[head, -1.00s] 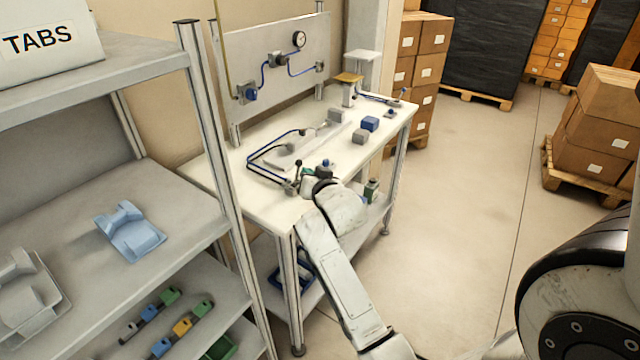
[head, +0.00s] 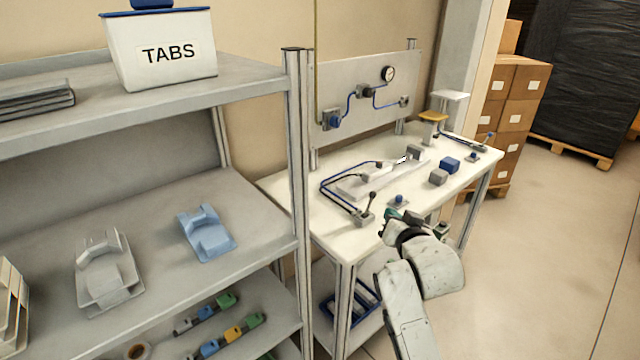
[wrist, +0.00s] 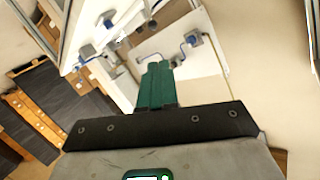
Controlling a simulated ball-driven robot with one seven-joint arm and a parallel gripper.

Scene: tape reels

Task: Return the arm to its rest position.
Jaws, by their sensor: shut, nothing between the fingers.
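My gripper (head: 388,222) shows in the head view at the front edge of the white workbench (head: 290,190), beside the small lever valve. Its green fingers (wrist: 156,86) are together in the wrist view with nothing between them. My white arm comes up from the bottom of the head view, in front of the bench. The wrist view looks across the bench toward its upright panel (wrist: 195,65). I cannot tell from the head view whether the fingertips touch the bench.
A grey shelf rack (head: 294,150) stands left of the bench, holding a TABS bin (head: 160,75), a blue cradle (head: 207,235) and a grey cradle (head: 100,270). A lever (head: 368,205) and blue blocks sit on the bench. Stacked cartons (head: 510,100) stand behind. Floor at right is clear.

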